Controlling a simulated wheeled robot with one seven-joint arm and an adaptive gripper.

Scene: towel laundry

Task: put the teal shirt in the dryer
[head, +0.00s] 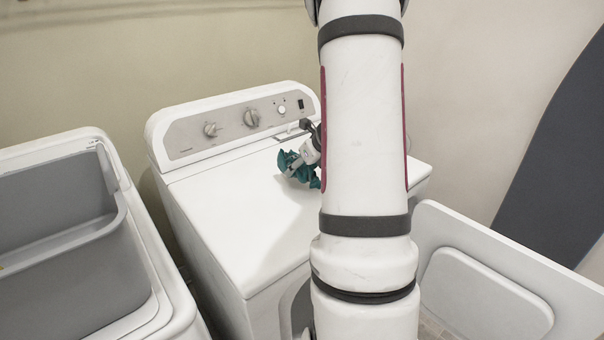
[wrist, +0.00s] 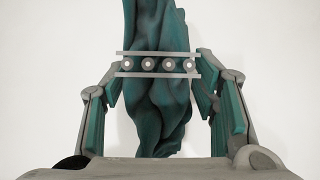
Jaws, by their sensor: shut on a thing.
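The teal shirt (head: 299,166) is a crumpled bundle above the white top of the dryer (head: 232,207) in the head view. My gripper (head: 310,155) is shut on it, partly hidden behind my arm. In the wrist view the teal shirt (wrist: 157,110) hangs in folds between the fingers of my gripper (wrist: 160,65), against a plain white background. Whether the shirt touches the dryer top I cannot tell. The dryer's door (head: 484,290) stands open to the right. The dryer opening is mostly hidden behind my arm; only a dark edge shows.
A white washer with a grey open tub (head: 60,225) stands to the left, a narrow gap from the dryer. The dryer's control panel (head: 237,122) rises at the back. A dark blue-grey board (head: 552,175) leans at the right wall. The dryer top is otherwise clear.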

